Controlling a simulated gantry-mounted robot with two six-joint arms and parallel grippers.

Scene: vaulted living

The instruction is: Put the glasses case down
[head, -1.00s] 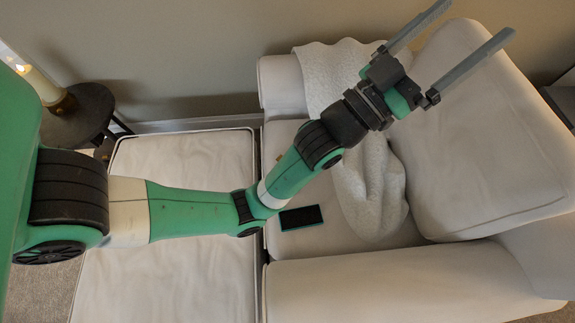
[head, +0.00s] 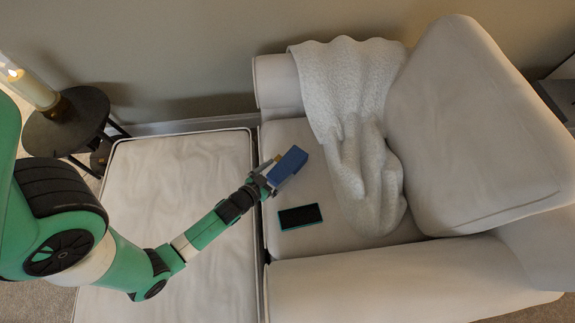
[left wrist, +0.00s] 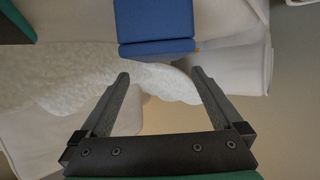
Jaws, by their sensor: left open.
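The blue glasses case (head: 287,165) lies on the seat of the white armchair, near its left edge. My left gripper (head: 268,175) is at the case's lower left end, with its jaws open. In the left wrist view the case (left wrist: 155,28) is just past the open fingertips (left wrist: 160,73), not between them. The fingers look empty there. My right gripper is in neither view.
A dark flat device with a teal edge (head: 300,216) lies on the seat below the case. A white throw (head: 362,170) drapes over the seat. A small orange item (head: 276,157) shows beside the case. A pale ottoman (head: 185,160) and a dark side table with a candle (head: 70,125) are at left.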

